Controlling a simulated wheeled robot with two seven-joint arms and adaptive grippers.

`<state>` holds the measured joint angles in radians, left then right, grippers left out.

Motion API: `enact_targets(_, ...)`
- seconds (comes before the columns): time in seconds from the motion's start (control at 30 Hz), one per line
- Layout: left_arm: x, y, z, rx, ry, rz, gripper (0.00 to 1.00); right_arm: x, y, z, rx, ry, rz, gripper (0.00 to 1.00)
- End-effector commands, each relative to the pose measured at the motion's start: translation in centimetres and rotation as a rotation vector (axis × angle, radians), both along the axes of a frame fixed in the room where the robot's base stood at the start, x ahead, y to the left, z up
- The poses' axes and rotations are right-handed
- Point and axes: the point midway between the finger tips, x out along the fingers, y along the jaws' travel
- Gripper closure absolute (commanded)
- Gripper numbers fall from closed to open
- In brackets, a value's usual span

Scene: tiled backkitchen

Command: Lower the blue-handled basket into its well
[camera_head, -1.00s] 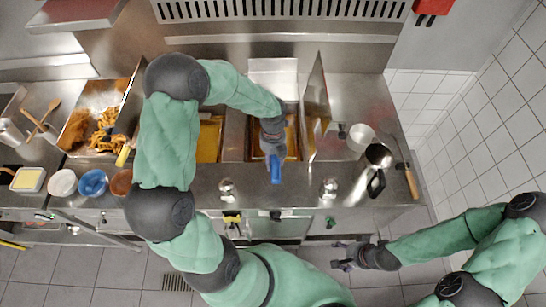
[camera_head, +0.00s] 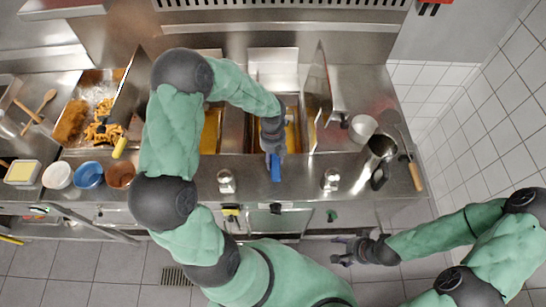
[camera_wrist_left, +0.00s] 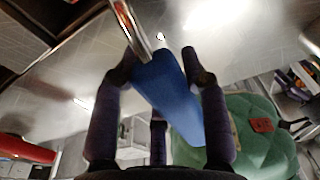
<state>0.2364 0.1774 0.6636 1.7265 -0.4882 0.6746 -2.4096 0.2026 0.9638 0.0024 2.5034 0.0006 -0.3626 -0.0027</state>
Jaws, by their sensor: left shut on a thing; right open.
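The blue handle (camera_head: 276,169) shows just below my left gripper (camera_head: 273,152) in the head view, over the front edge of the right fryer well (camera_head: 291,133). In the left wrist view the blue handle (camera_wrist_left: 168,88) lies between the fingers of my left gripper (camera_wrist_left: 160,100), which is shut on it. A metal rod (camera_wrist_left: 130,25) runs from the handle. The basket's body is mostly hidden by my arm and hand, so I cannot tell its depth in the well. My right gripper (camera_head: 345,251) is open and empty, in front of the counter.
An upright metal panel (camera_head: 321,88) stands right of the well. Metal pots (camera_head: 362,127) and a wooden-handled tool (camera_head: 414,175) are further right. Another well (camera_head: 211,130) lies left. Two shakers (camera_head: 226,181) stand on the front counter. Bowls (camera_head: 89,175) and a tray of fried food are far left.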

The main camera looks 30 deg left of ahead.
Motion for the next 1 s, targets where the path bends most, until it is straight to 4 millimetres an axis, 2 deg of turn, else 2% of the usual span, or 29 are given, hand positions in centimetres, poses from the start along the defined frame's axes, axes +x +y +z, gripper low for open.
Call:
enact_targets(0.7,0.08,0.03,-0.76,0.0,-0.002,0.0,1.0,-0.01,0.0,-0.2,0.0,0.0,0.0,0.28)
enact_targets(0.73,0.08,0.03,-0.75,0.0,-0.002,0.0,0.48,-0.01,0.0,-0.2,0.0,0.0,0.0,0.28)
enact_targets(0.8,0.08,0.02,-0.76,0.0,-0.002,0.0,0.29,-0.01,0.0,-0.2,0.0,0.0,0.0,0.28)
enact_targets(1.0,0.03,0.01,-0.78,0.001,-0.001,0.0,0.29,0.0,0.0,-0.2,0.0,0.0,0.0,0.28)
